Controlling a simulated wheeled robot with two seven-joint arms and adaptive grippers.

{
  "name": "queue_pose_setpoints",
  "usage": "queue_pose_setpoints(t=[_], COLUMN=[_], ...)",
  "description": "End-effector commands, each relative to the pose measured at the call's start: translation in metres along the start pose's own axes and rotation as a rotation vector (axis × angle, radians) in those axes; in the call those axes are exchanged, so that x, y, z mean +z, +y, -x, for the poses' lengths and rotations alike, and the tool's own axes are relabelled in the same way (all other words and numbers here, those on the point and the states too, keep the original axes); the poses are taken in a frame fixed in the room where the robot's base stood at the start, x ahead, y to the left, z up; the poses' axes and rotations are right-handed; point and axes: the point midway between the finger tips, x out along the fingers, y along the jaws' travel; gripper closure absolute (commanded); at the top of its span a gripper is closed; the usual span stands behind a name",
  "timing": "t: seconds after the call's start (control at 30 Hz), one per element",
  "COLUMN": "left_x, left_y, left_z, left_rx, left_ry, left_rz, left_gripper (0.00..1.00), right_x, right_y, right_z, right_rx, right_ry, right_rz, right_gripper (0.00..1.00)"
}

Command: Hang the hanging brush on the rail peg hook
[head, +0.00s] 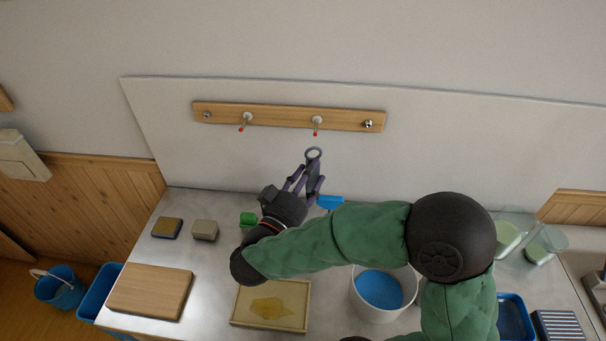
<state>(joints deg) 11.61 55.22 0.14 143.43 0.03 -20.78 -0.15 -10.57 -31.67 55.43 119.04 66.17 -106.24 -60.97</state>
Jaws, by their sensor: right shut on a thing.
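A wooden rail (280,115) on the white back panel carries two pale pegs with red tips, a left peg (245,119) and a right peg (317,122). My right gripper (308,183) is shut on the hanging brush, whose grey ring (314,153) points up. The ring appears just below the right peg in the picture and apart from it. The gripper hides much of the brush's lower part. My left gripper is not in view.
A blue item (330,202) and a green item (248,219) lie by my right gripper on the metal counter. A wooden board (150,291), a framed tray (304,306) and a white bucket (367,307) stand in front. Glass jars (509,237) are at right.

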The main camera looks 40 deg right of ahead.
Motion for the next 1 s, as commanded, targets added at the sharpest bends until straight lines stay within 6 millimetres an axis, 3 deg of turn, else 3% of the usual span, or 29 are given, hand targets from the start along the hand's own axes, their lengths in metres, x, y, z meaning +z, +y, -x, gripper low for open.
queue_pose_setpoints(t=[0.37, 1.0], left_x=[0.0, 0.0], left_y=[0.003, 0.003], left_z=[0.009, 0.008], left_rx=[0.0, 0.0], left_ry=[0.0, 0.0], left_rz=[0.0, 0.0], left_gripper=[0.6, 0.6], right_x=[-0.001, 0.003], right_y=[-0.001, -0.018], right_z=[-0.001, -0.036], right_rx=[-0.001, 0.0], right_ry=[0.0, 0.0], right_rz=[0.013, 0.011], right_gripper=[1.0, 1.0])
